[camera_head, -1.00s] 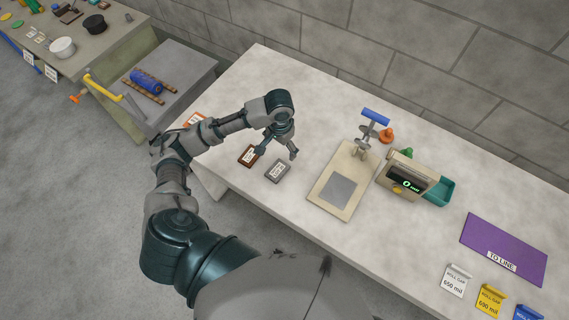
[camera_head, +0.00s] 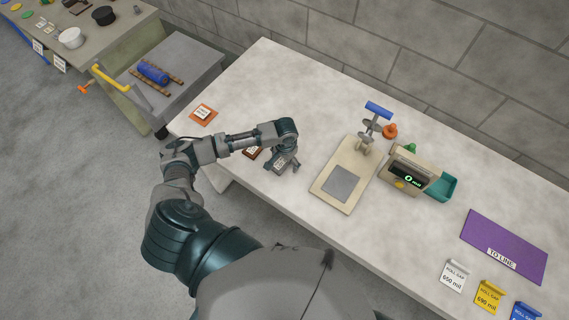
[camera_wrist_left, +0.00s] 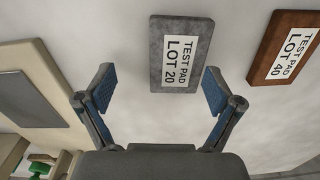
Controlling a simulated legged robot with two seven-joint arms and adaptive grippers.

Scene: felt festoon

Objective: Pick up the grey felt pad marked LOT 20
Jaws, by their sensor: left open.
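The grey felt pad marked LOT 20 (camera_wrist_left: 201,50) lies flat on the pale table, ahead of my left gripper and a little right of the middle between its fingers in the left wrist view. My left gripper (camera_wrist_left: 156,90) is open and empty, its two blue-padded fingers spread apart. In the head view the left gripper (camera_head: 282,164) is low over the grey pad and covers much of it. I cannot tell whether the fingers touch the table. My right gripper is not in view.
A brown pad marked LOT 40 (camera_wrist_left: 262,68) lies close beside the grey one. An orange pad (camera_head: 204,114) lies near the table's left end. A beige press board (camera_head: 325,192), a gauge reading 0 (camera_head: 408,178) and a purple mat (camera_head: 500,240) stand to the right.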

